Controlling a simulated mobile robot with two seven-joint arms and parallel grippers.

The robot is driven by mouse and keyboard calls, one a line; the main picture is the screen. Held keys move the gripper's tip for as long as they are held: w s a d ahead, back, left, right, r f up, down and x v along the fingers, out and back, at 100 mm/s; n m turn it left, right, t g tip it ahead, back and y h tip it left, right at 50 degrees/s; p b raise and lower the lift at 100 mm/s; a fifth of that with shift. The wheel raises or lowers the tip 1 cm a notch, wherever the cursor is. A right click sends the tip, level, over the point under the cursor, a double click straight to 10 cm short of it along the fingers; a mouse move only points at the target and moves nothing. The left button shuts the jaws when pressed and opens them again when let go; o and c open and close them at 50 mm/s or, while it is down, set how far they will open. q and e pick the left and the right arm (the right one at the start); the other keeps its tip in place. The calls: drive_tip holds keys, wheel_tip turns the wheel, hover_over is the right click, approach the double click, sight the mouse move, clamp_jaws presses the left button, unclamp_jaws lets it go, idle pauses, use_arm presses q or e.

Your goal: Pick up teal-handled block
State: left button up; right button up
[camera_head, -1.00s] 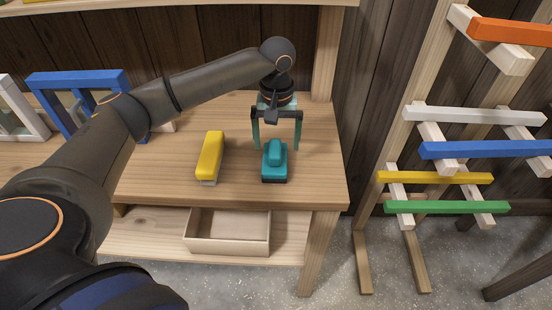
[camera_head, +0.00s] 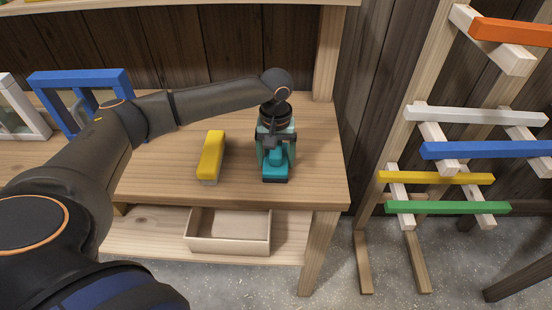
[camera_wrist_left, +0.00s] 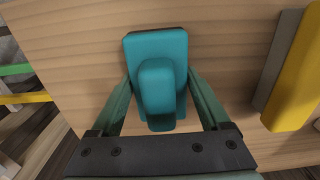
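The teal-handled block (camera_head: 273,174) lies on the wooden workbench, near its front right. It has a teal body with a raised rounded handle and a dark underside. In the left wrist view the block (camera_wrist_left: 158,92) sits between the two green fingers, its handle pointing toward the palm. My left gripper (camera_head: 277,157) is down at the block from above, one finger along each side. The fingertips meet the block's side edges with no clear gap. The block still rests on the bench. My right gripper is not in view.
A yellow-topped block (camera_head: 211,156) lies left of the teal one. The bench (camera_head: 240,185) has a clear front strip. An open wooden box (camera_head: 228,247) stands on the lower shelf. Blue frames (camera_head: 78,76) stand back left. A rack with coloured bars (camera_head: 435,177) stands at right.

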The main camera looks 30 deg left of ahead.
use_arm(q)
drive_tip(key=c, duration=1.1)
drive_tip(key=shift+r, duration=0.2)
drive_tip(key=shift+r, duration=0.3)
wheel_tip(320, 180, up, 2)
drive_tip(key=shift+w+r, duration=0.1)
drive_tip(key=s+d+r, duration=0.2)
drive_tip(key=r, duration=0.1)
drive_tip(key=s+r, duration=0.1)
drive_tip(key=r, duration=0.1)
drive_tip(key=shift+s+d+r, duration=0.25)
drive_tip(key=shift+s+d, duration=0.05)
drive_tip(key=shift+d, duration=0.1)
drive_tip(key=s+d+r, duration=0.1)
drive_tip(key=s+d, duration=0.1)
drive_tip(key=s+d+r, duration=0.1)
drive_tip(key=s+r, duration=0.1)
drive_tip(key=s, duration=0.1)
drive_tip(key=s+d+r+p, duration=0.1)
drive_tip(key=s+d, duration=0.1)
drive_tip(key=shift+s+d+r, duration=0.2)
drive_tip(key=shift+s+d, duration=0.15)
